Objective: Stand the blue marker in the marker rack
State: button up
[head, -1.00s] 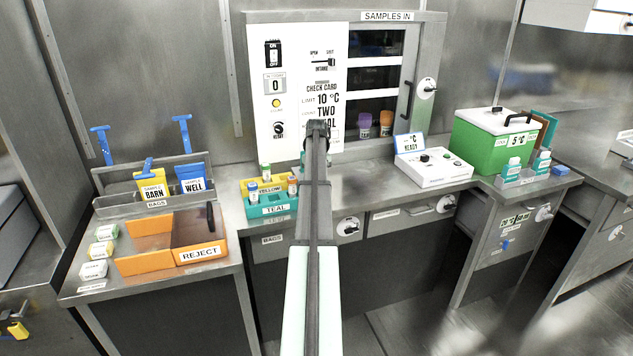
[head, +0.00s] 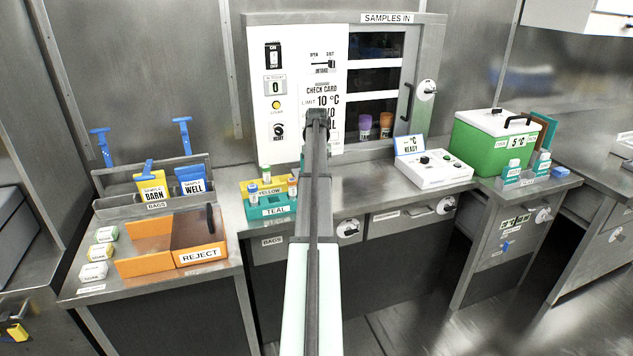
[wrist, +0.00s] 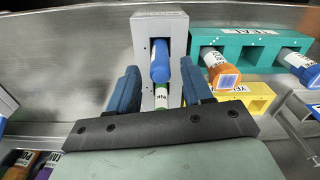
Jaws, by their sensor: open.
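The blue marker (wrist: 159,62) shows in the wrist view against a pale grey block (wrist: 143,27), which looks like the marker rack. It appears to stand in a hole of this block, its near end toward the camera. My gripper (wrist: 160,72) is open, with one dark blue finger on each side of the marker and gaps between. A green-and-white piece (wrist: 161,97) shows just below the marker; I cannot tell whether it is a separate marker. In the head view my arm hides the gripper, the block and the marker.
Close right of the block are a teal rack (head: 254,212) with capped tubes and a yellow rack (wrist: 262,92). An orange reject bin (head: 143,265) stands left. The white control panel (head: 298,75) rises behind; a white device (head: 430,180) stands right.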

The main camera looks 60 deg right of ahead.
notch_tip(320, 180, up, 8)
jog(key=shift+f, duration=0.2)
dwell(0.6)
